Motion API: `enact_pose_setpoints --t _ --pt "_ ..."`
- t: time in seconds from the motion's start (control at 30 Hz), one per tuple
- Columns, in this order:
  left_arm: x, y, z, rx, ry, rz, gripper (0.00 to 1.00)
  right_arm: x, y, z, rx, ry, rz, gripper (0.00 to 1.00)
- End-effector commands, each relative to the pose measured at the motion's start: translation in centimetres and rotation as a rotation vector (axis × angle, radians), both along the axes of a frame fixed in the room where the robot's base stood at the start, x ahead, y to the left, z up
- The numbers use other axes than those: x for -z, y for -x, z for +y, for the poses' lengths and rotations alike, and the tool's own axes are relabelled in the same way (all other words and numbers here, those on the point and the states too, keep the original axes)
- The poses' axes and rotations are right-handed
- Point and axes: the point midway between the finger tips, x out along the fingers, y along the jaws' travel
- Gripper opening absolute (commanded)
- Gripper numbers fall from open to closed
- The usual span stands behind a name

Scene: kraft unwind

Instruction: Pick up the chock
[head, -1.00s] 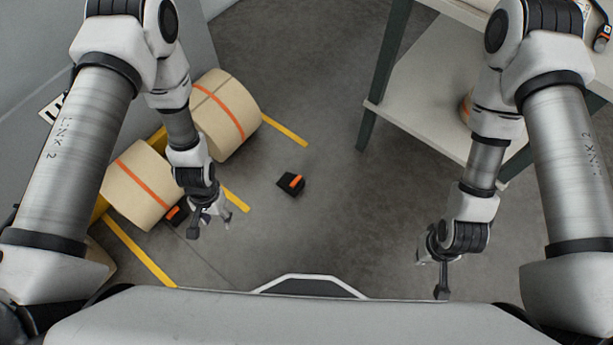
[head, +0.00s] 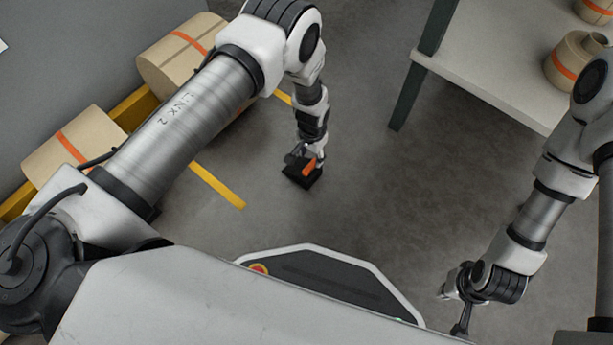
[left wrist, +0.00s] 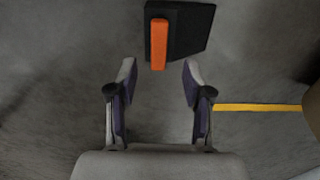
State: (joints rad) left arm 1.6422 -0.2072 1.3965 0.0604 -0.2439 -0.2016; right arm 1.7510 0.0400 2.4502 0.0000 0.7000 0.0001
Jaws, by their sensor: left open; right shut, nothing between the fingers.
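The chock (head: 301,174) is a black block with an orange bar, lying on the grey floor in the middle of the head view. In the left wrist view the chock (left wrist: 185,30) lies just beyond the fingertips, its orange bar pointing between them. My left gripper (left wrist: 158,68) is open and empty, above the floor. In the head view my left gripper (head: 308,158) overlaps the chock's far side; I cannot tell any contact there. My right gripper (head: 462,328) is shut and empty at the lower right, well away from the chock.
Large kraft rolls with orange bands (head: 72,150) lie along the wall at left, by a yellow rail (head: 135,106). Yellow lines (head: 218,186) mark the floor. A table with a lower shelf (head: 480,88) stands at upper right. The floor between is clear.

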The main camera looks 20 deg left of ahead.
Motion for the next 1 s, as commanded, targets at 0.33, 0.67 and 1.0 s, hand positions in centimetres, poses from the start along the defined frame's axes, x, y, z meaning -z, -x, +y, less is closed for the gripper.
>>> enact_pose_setpoints --t 0.33,0.67,1.0 --pt "6.0 0.6 0.0 -0.001 0.000 0.001 0.50 4.5 -0.1 -0.1 0.007 0.001 -0.004 0.00" --pt "6.2 0.6 0.0 -0.001 0.000 0.001 0.29 4.4 -0.2 -0.1 0.009 0.001 -0.006 0.00" --pt "6.2 0.5 0.0 -0.001 0.000 0.000 0.00 4.4 -0.2 -0.1 0.008 0.001 -0.005 0.00"
